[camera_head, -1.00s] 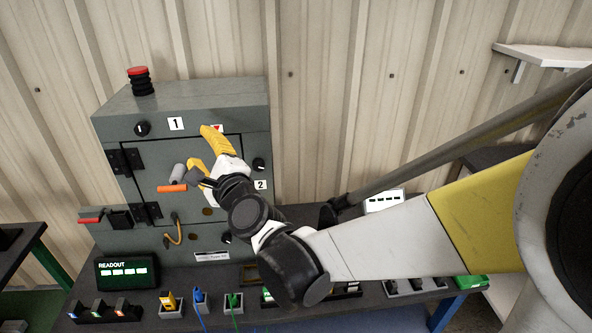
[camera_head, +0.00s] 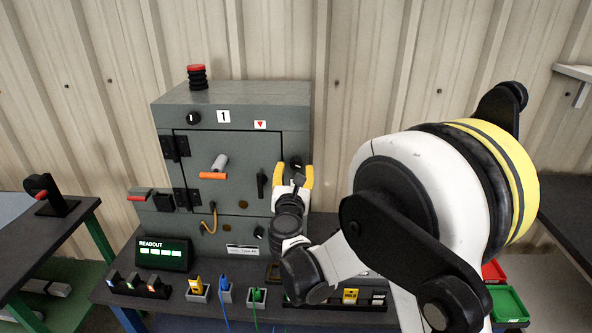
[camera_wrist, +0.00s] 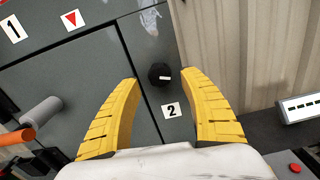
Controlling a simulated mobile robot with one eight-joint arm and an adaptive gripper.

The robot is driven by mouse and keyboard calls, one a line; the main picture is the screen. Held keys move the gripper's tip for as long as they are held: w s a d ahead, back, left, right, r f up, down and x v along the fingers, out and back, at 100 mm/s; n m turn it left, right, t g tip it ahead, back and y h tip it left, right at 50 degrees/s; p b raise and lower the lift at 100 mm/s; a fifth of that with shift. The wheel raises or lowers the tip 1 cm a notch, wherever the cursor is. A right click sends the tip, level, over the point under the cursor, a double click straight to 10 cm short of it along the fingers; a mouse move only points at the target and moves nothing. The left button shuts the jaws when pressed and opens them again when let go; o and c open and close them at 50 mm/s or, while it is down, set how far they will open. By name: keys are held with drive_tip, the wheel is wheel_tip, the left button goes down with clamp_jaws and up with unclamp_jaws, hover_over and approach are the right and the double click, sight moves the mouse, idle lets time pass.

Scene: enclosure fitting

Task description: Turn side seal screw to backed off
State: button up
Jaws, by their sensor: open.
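The side seal screw appears to be the small black knob (camera_wrist: 160,75) with a white mark, on the right strip of the grey enclosure's front, above the label "2" (camera_wrist: 171,110). In the head view the knob (camera_head: 296,163) shows just above my gripper. My gripper (camera_head: 294,176) has yellow fingers and is open and empty. In the wrist view my gripper (camera_wrist: 158,80) has a finger on each side of the knob, with grey panel visible between. I cannot tell whether the fingers reach its depth; no contact is seen. The label is hidden in the head view.
The grey enclosure (camera_head: 240,95) carries another knob (camera_head: 193,118) by label "1", an orange-ended handle (camera_head: 213,175) and a red-topped button (camera_head: 196,72). A readout (camera_head: 163,254) and several small blocks with cables stand on the dark bench in front.

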drive_tip(key=shift+w, duration=1.1)
clamp_jaws()
drive_tip(key=shift+n, duration=0.3)
